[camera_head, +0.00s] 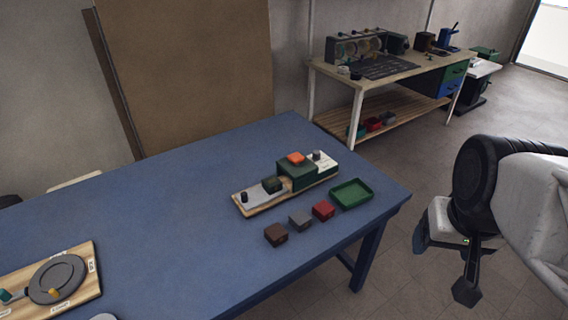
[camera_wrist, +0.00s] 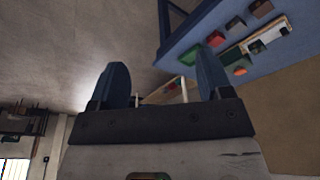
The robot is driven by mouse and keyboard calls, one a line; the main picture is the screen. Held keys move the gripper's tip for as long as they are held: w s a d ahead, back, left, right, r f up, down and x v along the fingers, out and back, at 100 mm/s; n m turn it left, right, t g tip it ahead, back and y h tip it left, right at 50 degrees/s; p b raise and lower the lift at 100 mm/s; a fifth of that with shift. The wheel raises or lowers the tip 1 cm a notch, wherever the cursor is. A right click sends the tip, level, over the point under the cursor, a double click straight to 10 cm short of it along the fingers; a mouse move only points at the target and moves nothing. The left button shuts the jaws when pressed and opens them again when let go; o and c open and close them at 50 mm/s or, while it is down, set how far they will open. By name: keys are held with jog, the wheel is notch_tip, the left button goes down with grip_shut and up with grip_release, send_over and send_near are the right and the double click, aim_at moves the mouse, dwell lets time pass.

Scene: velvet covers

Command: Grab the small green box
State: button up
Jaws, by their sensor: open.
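A small dark green box (camera_head: 272,184) sits on the grey plate (camera_head: 257,192) of a wooden board on the blue table. A larger dark green block (camera_head: 296,172) with an orange piece on top stands to its right on the same board. A small dark green shape (camera_wrist: 258,47), likely the small box, shows in the wrist view. My gripper (camera_head: 443,265) is open and empty, off the table's right edge, well apart from the box. Its two fingers (camera_wrist: 163,80) stand wide apart in the wrist view.
Brown (camera_head: 276,234), grey (camera_head: 300,220) and red (camera_head: 323,210) blocks and a shallow green tray (camera_head: 351,193) line the board's front side. A board with a round dial (camera_head: 56,279) lies at the table's left. The table's middle (camera_head: 160,220) is clear. A workbench (camera_head: 385,70) stands behind.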

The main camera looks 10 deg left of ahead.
jog(key=w+a+f+m+t+y, duration=0.1)
jog(key=w+a+f+m+y, duration=0.25)
jog(key=w+a, duration=0.45)
jog(key=w+a+f+m+y, duration=0.25)
jog(key=w+a+m, duration=0.25)
jog(key=w+a, duration=0.3)
jog(key=w+a+f+m+t+y, duration=0.15)
jog(key=w+a+m+y, duration=0.25)
jog(key=w+a, duration=0.45)
jog(key=w+a+f+m+t+y, duration=0.1)
jog(key=w+a+f+m+t, duration=0.1)
jog(key=w+a+f+m, duration=0.45)
jog(key=m+t+h, duration=0.2)
jog(key=m, duration=0.6)
send_near(273, 182)
jog(key=shift+x, duration=1.2)
jog(key=shift+w+d+f, duration=0.1)
jog(key=shift+d, duration=0.05)
jog(key=shift+w+a+f+t+y, duration=0.3)
jog(key=shift+w+a+f, duration=0.15)
jog(key=shift+w+a, duration=0.35)
jog(key=shift+x, duration=2.6)
jog(key=shift+s+a+f, duration=0.1)
jog(key=shift+s+f, duration=0.1)
